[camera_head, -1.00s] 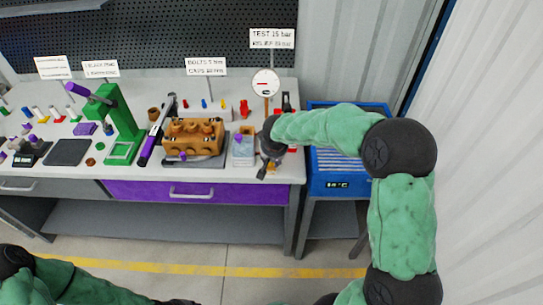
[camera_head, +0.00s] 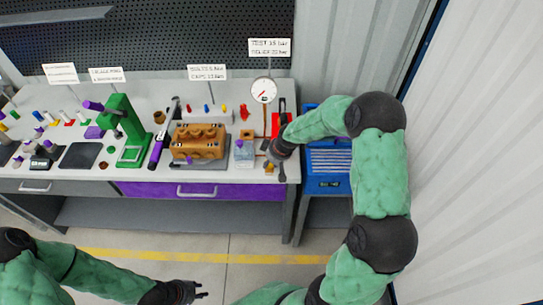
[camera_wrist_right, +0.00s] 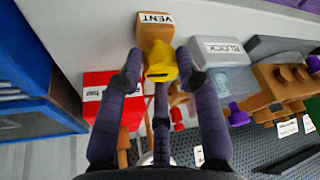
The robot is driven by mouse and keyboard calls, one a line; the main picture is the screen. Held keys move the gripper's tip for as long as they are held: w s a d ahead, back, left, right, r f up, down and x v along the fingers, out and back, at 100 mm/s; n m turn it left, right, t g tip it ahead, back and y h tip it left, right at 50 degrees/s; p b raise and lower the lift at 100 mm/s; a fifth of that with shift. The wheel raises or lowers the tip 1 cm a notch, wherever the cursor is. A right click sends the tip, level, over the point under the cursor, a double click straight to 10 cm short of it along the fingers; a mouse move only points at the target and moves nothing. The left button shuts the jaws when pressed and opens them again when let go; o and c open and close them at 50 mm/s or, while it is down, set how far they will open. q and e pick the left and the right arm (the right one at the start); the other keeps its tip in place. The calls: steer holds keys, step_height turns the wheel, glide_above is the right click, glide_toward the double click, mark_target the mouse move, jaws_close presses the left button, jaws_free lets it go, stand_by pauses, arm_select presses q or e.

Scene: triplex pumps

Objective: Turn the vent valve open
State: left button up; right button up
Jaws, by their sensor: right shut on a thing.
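In the right wrist view a yellow valve knob (camera_wrist_right: 161,62) sits on a brown block (camera_wrist_right: 156,30) labelled VENT. My right gripper (camera_wrist_right: 160,65) is shut on the yellow knob, with a dark purple finger on each side and a third finger below. In the head view my right gripper (camera_head: 277,157) is at the right front end of the bench, and the knob is mostly hidden there. My left gripper (camera_head: 197,291) is low in the head view, in front of the bench. Its fingers are apart and it is empty.
A gauge (camera_head: 264,90) stands behind the valve. A pale block (camera_head: 244,152) labelled BLOCK (camera_wrist_right: 222,48), and a brown pump body (camera_head: 198,141), are to its left. A red box (camera_wrist_right: 112,98) is close by. A blue unit (camera_head: 327,180) stands right of the bench.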

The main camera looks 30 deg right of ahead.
steer(key=shift+w+r+p, duration=0.4)
steer(key=shift+w+p, duration=0.05)
steer(key=shift+p, duration=0.05)
steer(key=o, duration=0.9)
steer(key=shift+n, duration=0.3)
steer(key=shift+o, duration=0.9)
steer(key=shift+a+f, duration=0.2)
steer(key=shift+s, duration=0.2)
steer(key=v, duration=1.2)
